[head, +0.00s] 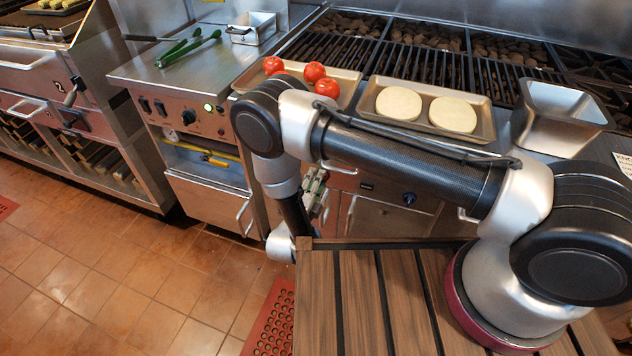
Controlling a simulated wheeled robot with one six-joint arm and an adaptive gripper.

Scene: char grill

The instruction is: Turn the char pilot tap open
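What looks like my gripper (314,190) shows as a small grey-green shape just right of my wrist, low in front of the grill's front panel. My own arm covers much of it, and I cannot see whether its fingers are open or shut. No tap that I can surely name as the char pilot tap shows. A yellow pipe (200,150) with small fittings runs below the control panel left of my arm. A dark knob (409,198) sits on the grill front right of my gripper. My arm hides part of this front.
The char grill (450,68) is behind. On its front ledge stand a tray of tomatoes (347,88), a tray with two pale rounds (487,128) and a metal pan (560,110). Green tongs (188,47) lie left.

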